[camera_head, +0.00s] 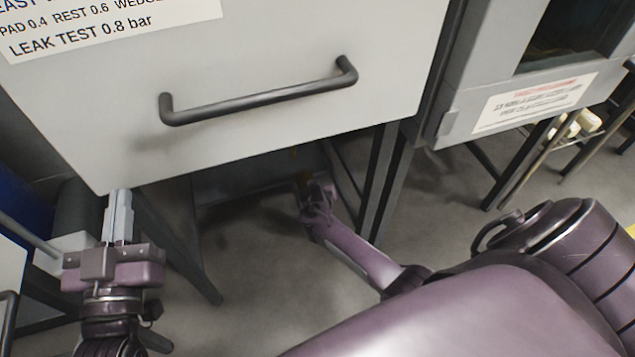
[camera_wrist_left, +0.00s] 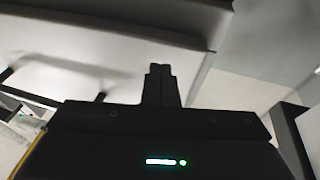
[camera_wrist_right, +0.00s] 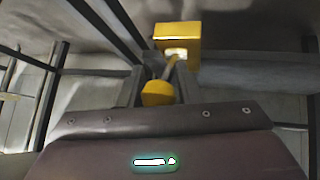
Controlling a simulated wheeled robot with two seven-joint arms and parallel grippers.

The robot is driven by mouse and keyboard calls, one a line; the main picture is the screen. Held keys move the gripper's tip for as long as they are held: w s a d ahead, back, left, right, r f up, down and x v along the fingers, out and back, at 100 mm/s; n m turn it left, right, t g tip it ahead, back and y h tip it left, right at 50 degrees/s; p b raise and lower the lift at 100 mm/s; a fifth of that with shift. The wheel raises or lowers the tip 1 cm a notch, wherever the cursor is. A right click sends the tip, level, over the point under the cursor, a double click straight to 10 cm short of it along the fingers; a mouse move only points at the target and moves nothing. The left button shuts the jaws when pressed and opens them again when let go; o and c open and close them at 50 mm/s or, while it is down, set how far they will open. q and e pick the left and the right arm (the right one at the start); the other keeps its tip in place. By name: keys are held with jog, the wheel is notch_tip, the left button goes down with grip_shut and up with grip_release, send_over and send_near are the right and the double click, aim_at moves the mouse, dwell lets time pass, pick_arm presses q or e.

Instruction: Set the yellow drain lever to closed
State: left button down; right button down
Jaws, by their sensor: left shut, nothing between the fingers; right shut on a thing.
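In the head view my right gripper (camera_head: 308,183) reaches low under the grey cabinet, and the lever there is mostly hidden and dark. My left gripper (camera_head: 120,196) is shut and empty, at the cabinet's lower left corner. Its closed fingers also show in the left wrist view (camera_wrist_left: 160,72).
The grey cabinet front (camera_head: 250,60) with a dark bar handle (camera_head: 260,100) hangs over the right gripper. Dark frame legs (camera_head: 385,185) stand just right of the right forearm. A second grey machine (camera_head: 500,80) stands at the right. Grey floor is open between.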

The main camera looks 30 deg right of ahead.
pick_arm(q)
jog(key=shift+d+f+g, duration=0.1)
jog(key=shift+f+g, duration=0.4)
jog(key=shift+f, duration=0.6)
pick_arm(e)
jog(key=shift+d+r, duration=0.1)
jog(key=shift+d, duration=0.35)
pick_arm(q)
jog(key=shift+w, duration=0.1)
pick_arm(e)
jog(key=c, duration=1.4)
grip_release()
jog(key=shift+o, duration=1.3)
pick_arm(q)
jog(key=shift+d, duration=0.1)
pick_arm(e)
jog(key=shift+o, duration=0.2)
jog(key=shift+a, duration=0.1)
jog(key=shift+a, duration=0.2)
